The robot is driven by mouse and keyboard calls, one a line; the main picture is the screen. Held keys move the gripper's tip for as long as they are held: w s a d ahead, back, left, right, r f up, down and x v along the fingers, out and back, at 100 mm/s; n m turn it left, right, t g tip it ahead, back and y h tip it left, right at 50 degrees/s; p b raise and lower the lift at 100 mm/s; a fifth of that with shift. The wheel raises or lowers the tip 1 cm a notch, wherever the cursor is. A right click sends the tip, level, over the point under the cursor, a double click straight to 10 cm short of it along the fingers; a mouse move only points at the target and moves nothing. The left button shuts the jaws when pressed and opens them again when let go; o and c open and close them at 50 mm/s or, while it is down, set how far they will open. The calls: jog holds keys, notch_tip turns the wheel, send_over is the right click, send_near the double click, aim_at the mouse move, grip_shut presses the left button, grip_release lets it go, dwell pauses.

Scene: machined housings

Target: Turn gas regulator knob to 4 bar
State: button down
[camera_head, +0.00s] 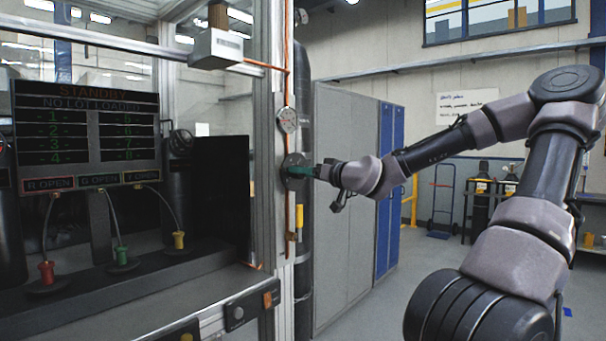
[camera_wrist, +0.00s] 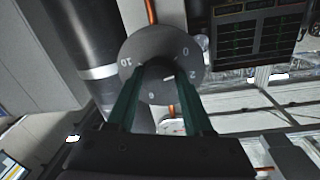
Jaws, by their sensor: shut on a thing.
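The gas regulator has a round grey dial plate (camera_head: 294,166) on the post of the metal frame, with a round white gauge (camera_head: 288,120) above it. In the wrist view, the dial plate (camera_wrist: 150,42) shows 0 and 2 at the right, 10 at the left and another numeral at the bottom. The dark regulator knob (camera_wrist: 160,70) sits at its centre. My gripper (camera_head: 304,171) reaches it from the right. The green fingers of my gripper (camera_wrist: 158,78) are shut on the knob, one on each side.
A copper pipe (camera_head: 287,60) runs down the post, with a yellow-handled valve (camera_head: 299,216) below the dial. A cabinet with a display panel (camera_head: 87,137) stands at the left. Grey lockers (camera_head: 345,200) stand behind my gripper.

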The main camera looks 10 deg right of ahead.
jog(key=shift+d+m+g, duration=0.1)
jog(key=shift+m+g, duration=0.4)
jog(key=shift+m, duration=6.5)
jog(key=shift+y, duration=0.3)
jog(key=shift+c, duration=1.4)
grip_release()
jog(key=shift+d, duration=0.1)
jog(key=v, duration=1)
jog(key=shift+s+d, duration=0.2)
jog(key=shift+s, duration=0.1)
